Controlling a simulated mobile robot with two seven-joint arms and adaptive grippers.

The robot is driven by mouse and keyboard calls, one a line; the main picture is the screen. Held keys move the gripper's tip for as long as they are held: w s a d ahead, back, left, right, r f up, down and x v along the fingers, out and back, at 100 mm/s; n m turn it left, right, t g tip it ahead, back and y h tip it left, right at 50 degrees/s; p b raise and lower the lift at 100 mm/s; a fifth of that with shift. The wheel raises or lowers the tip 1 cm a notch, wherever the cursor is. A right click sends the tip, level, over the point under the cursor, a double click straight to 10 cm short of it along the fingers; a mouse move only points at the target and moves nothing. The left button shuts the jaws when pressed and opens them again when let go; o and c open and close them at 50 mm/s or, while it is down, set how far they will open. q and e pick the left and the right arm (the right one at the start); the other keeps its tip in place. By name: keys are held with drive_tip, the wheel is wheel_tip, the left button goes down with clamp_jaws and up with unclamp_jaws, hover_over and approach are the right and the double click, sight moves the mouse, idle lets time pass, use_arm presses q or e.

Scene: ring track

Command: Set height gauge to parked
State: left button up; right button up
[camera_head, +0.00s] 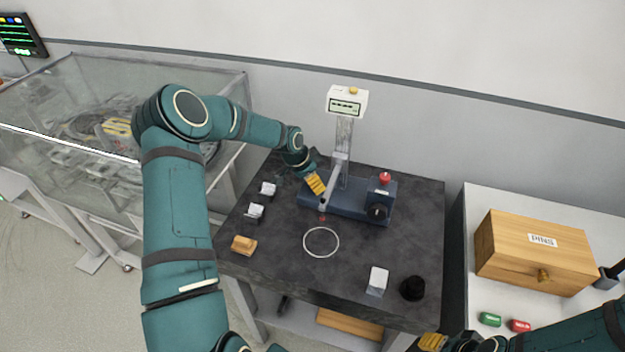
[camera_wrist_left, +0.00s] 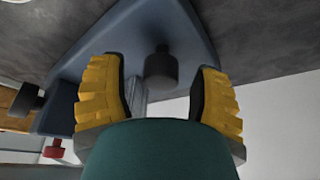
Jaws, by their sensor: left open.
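The height gauge has a dark blue base (camera_head: 347,207), an upright grey column (camera_head: 344,160) and a white display head (camera_head: 347,101) whose digits I cannot read. A slanted grey arm on the column ends low, with a small red spot (camera_head: 322,218) near it. The base carries a red button (camera_head: 385,178) and a black knob (camera_head: 377,212). My left gripper (camera_head: 316,184) is open at the base's left end. In the left wrist view, a dark round knob (camera_wrist_left: 160,68) shows between the open fingers (camera_wrist_left: 160,95); contact is unclear. My right gripper (camera_head: 432,342) is partly visible at the bottom edge.
A white ring (camera_head: 321,242) marks the dark tabletop (camera_head: 290,270). Small blocks (camera_head: 254,212) and a wooden piece (camera_head: 243,245) lie left. A pale block (camera_head: 377,281) and black cylinder (camera_head: 412,288) stand front right. A PINS box (camera_head: 535,252) sits on the right table.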

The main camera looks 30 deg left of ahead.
sight(363, 198)
use_arm(q)
clamp_jaws()
drive_tip(key=shift+d, duration=0.1)
drive_tip(key=w+d+b, duration=0.1)
drive_tip(key=d, duration=0.3)
drive_tip(key=w+d+b, duration=0.1)
drive_tip(key=d+b, duration=0.1)
drive_tip(key=d, duration=0.3)
drive_tip(key=w+d+b, duration=0.1)
drive_tip(key=d, duration=0.4)
drive_tip(key=shift+w+b, duration=0.1)
drive_tip(key=shift+b, duration=0.3)
